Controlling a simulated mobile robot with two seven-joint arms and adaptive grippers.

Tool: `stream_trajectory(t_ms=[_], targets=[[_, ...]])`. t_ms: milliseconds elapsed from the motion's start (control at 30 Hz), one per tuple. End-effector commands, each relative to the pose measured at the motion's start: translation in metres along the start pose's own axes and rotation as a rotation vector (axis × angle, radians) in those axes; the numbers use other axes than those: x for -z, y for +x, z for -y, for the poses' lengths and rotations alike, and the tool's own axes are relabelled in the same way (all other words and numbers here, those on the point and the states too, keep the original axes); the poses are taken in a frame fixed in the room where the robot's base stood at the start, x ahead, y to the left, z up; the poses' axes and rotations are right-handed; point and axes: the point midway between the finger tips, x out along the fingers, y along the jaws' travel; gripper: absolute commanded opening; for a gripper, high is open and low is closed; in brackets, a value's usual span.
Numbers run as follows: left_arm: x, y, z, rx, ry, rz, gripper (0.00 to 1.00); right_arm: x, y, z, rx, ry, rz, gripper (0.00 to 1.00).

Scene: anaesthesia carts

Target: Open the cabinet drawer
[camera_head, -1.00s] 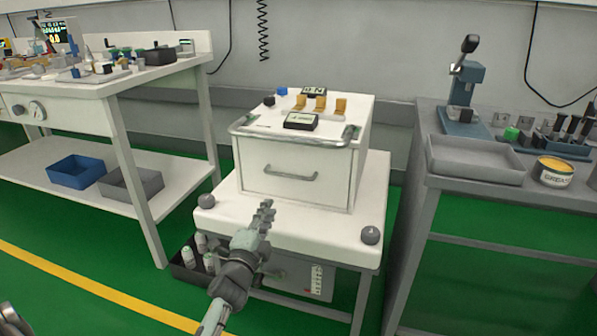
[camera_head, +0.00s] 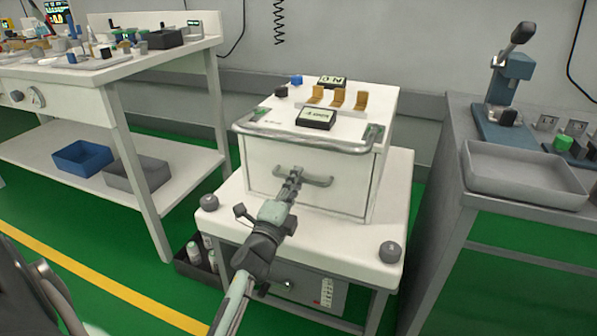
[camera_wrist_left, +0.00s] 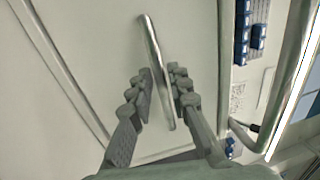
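The white cabinet (camera_head: 262,172) stands on a small white table, its drawer front flush and shut. A grey bar handle (camera_head: 318,182) is fixed across the drawer front; it also shows in the left wrist view (camera_wrist_left: 153,52). My left gripper (camera_head: 292,178) is at the left part of this handle. In the left wrist view the fingers (camera_wrist_left: 160,88) are open, one on each side of the bar, with a small gap beside it. Firm contact cannot be seen. My right gripper is not in view.
A larger rail (camera_head: 300,142) runs along the cabinet's top front edge, above the drawer handle. Grey knobs (camera_head: 390,252) stand at the white table's (camera_head: 330,243) front corners. A grey tray (camera_head: 525,175) lies on the right bench. Green floor is free in front.

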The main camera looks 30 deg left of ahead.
Motion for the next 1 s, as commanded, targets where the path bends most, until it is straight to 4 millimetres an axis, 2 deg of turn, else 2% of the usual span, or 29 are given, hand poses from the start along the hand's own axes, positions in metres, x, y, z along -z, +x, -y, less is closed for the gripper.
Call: stream_trajectory(t_ms=[400, 567, 1000], targets=[[0.0012, -0.0007, 0.0011, 0.0, 0.0, 0.001, 0.18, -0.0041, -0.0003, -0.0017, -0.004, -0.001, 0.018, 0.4], [0.0012, -0.0006, 0.0011, 0.0, 0.0, 0.001, 0.0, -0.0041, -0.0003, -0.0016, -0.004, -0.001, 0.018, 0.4], [0.0007, -0.0006, 0.0013, 0.0, 0.0, 0.001, 0.0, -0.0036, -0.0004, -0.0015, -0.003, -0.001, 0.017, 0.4]])
